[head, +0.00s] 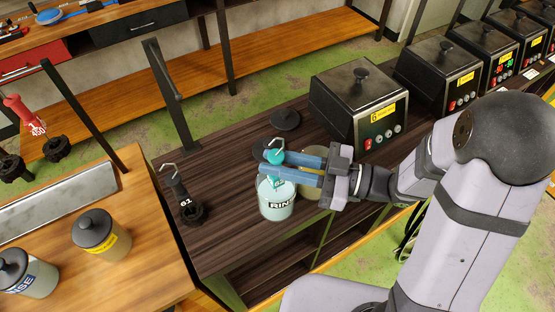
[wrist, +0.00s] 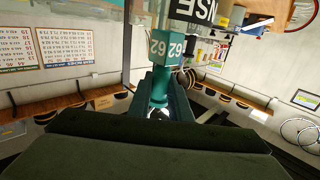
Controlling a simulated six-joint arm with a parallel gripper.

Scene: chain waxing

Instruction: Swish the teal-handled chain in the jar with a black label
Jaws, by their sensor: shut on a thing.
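My gripper (head: 272,164), with blue fingers, reaches in from the right and is shut on the teal handle (head: 275,157) of a chain, with a metal hook at its top. In the wrist view the teal handle (wrist: 161,85) stands between the fingers and bears the number 62. The jar with a black label (head: 277,204), reading in part "RIN", is directly under the gripper; its black label (wrist: 197,10) also shows at the top of the wrist view. The handle is over the jar's mouth. The chain itself is hidden, so its depth in the jar cannot be told.
A pale jar (head: 311,190) stands right behind, partly covered by the gripper. A loose dark lid (head: 285,120) lies behind. A wax heater (head: 360,112) stands behind right. Lidded jars (head: 94,232) are on the left bench.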

